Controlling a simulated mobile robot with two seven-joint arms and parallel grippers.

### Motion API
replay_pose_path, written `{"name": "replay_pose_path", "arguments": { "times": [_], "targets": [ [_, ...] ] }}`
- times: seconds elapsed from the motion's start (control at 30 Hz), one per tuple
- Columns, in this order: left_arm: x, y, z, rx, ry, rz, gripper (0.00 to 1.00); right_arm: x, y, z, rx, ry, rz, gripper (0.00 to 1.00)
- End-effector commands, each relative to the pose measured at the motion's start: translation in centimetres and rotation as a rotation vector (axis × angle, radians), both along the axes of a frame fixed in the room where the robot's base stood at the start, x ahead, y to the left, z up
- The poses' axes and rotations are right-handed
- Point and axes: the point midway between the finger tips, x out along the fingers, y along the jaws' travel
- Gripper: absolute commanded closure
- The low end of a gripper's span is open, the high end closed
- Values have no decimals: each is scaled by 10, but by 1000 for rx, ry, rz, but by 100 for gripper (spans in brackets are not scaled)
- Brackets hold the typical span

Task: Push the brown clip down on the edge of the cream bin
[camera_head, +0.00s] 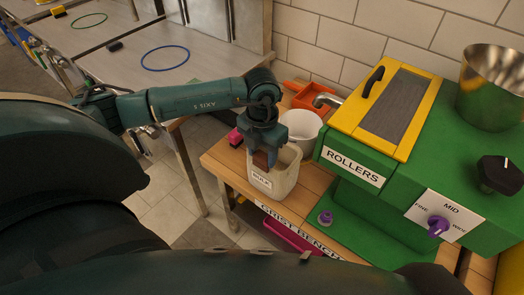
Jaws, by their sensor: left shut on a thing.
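The cream bin (285,180), with a small lettered label on its front, stands on the wooden bench. My left gripper (263,154) comes down over the bin's open top from above. It is shut on the brown clip (260,159), a small brown patch showing between and below the fingers at the bin's rim. The fingers hide most of the clip, so I cannot tell whether it sits on the edge or just above it. My right gripper is not in view.
A white bucket (302,128) stands right behind the bin, with an orange tray (297,96) beyond. A pink object (235,137) lies left of the bin. The green mill (375,185) stands close on the right. The wooden bench (226,163) has little bare room at its front left.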

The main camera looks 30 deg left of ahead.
Motion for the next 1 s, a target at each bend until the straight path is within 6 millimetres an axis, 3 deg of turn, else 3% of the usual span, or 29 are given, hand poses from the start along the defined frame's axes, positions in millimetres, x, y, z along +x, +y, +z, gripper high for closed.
{"name": "replay_pose_path", "arguments": {
  "times": [0.33,0.37,0.63,1.0],
  "targets": [
    [0,0,-6,0,0,0,77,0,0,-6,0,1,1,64],
    [0,0,-5,0,0,0,53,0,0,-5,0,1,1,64],
    [0,0,-5,0,0,0,31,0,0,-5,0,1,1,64],
    [1,0,-1,0,-3,0,30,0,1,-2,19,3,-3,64]
  ]
}}
